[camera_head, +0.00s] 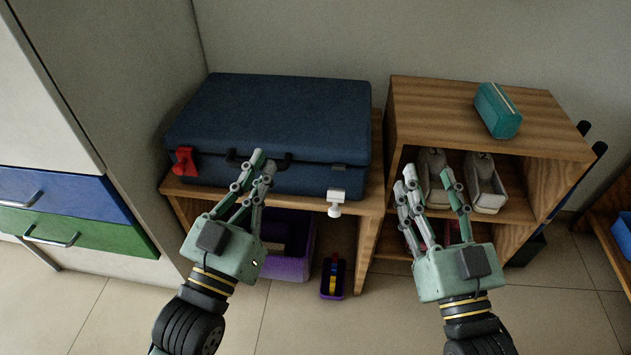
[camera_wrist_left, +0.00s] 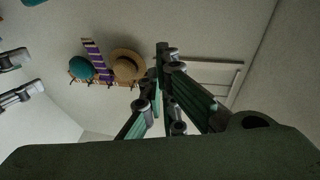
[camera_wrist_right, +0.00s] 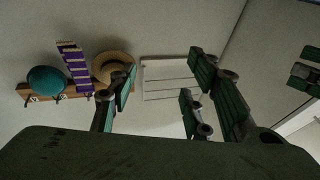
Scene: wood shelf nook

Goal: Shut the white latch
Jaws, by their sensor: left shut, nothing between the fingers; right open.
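A dark blue suitcase (camera_head: 272,120) lies closed-lidded on the low wooden shelf in the head view. Its white latch (camera_head: 336,199) hangs down at the front right, below a small metal plate. A red latch (camera_head: 184,161) sits at the front left. My left gripper (camera_head: 262,162) is shut and empty, in front of the suitcase's dark handle (camera_head: 285,160) and partly hiding it; I cannot tell whether it touches. My right gripper (camera_head: 431,183) is open and empty, in front of the right cubby, to the right of the white latch.
A teal case (camera_head: 497,110) lies on the wooden cubby unit (camera_head: 430,100). Shoes (camera_head: 484,183) stand inside it. A purple bin (camera_head: 290,258) and a small dark tray (camera_head: 333,277) are under the suitcase. A drawer cabinet (camera_head: 60,205) stands left. Floor in front is clear.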

